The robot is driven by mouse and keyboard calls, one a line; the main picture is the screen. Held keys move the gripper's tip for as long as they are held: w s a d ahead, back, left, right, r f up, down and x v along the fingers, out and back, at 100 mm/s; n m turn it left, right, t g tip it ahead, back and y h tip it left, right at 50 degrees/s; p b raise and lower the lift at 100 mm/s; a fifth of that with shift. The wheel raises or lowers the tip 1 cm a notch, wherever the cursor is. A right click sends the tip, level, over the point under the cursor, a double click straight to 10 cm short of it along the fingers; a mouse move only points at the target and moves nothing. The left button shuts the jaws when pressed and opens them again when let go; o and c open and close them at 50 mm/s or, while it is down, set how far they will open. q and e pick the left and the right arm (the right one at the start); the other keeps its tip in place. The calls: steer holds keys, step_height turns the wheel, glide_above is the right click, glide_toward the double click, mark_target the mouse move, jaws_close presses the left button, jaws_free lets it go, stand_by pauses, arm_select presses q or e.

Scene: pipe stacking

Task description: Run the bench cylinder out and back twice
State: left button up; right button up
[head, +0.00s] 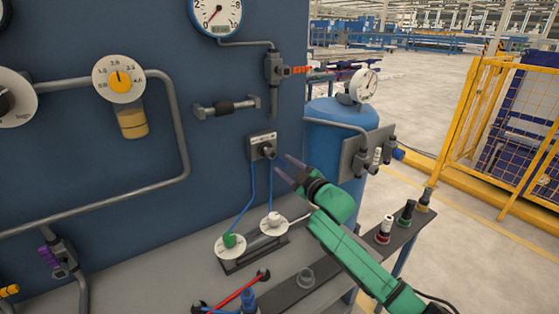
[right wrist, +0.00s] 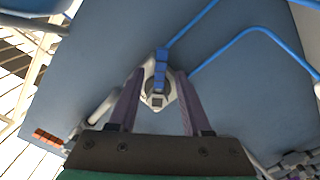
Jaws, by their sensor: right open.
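A small valve block (head: 261,140) with a dark knob or lever is mounted on the blue panel. Two blue hoses run from it down to a bench unit, apparently the cylinder (head: 253,254), with a green-topped fitting (head: 229,240) and a white-topped fitting (head: 273,220). My right gripper (head: 282,164) is open just right of and below the valve. My left gripper is not in view.
The panel carries gauges (head: 215,14), a dial regulator (head: 119,80) and grey pipework. A blue tank (head: 335,140) stands behind my right arm. A yellow fence (head: 491,110) is farther right.

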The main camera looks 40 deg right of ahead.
mark_target(280, 163)
steer(key=w, duration=0.3)
steer(key=shift+w, duration=0.4)
jaws_close()
stand_by(1.1)
